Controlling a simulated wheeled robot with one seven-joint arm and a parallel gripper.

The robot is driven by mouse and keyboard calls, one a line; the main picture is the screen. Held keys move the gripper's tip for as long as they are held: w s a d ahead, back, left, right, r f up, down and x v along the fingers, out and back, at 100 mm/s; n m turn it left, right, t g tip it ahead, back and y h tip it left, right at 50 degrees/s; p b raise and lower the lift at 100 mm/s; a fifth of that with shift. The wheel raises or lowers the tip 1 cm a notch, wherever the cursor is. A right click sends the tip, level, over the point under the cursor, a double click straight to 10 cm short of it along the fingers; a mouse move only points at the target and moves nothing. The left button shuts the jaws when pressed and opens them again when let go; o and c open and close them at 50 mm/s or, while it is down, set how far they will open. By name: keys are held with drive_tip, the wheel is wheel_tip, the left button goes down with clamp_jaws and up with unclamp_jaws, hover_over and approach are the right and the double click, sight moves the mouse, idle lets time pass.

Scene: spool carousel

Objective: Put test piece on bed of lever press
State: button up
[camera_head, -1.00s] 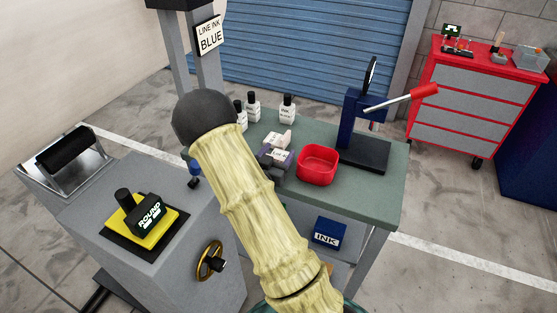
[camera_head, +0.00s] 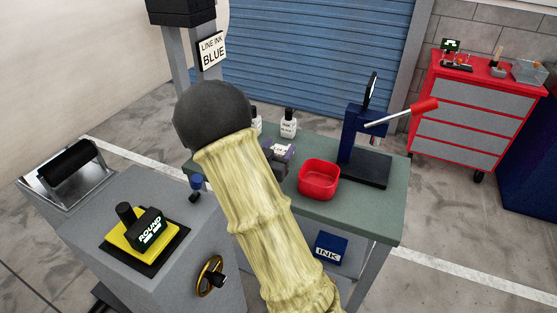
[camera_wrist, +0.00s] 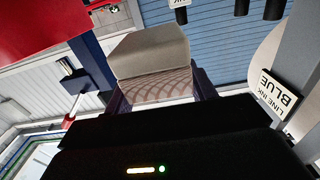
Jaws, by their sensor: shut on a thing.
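My gripper (camera_wrist: 160,88) is shut on a pale grey-beige block, the test piece (camera_wrist: 148,52), in the wrist view. The block sits between the two purplish fingers, with patterned pads behind it. In the head view, my gripper (camera_head: 279,156) shows only partly past my arm, left of the red bin, and the block is hard to make out. The lever press (camera_head: 350,135) has a dark blue column and a red-tipped lever. Its dark bed (camera_head: 368,172) looks bare and lies to the right of my gripper.
An open red bin (camera_head: 319,180) stands on the green bench (camera_head: 365,208) between my gripper and the press. White ink bottles (camera_head: 288,123) stand at the back. A grey machine with a yellow pad (camera_head: 140,240) is at the left. A red tool cabinet (camera_head: 475,110) is at the right.

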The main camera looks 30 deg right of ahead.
drive_tip(key=shift+r, duration=1.3)
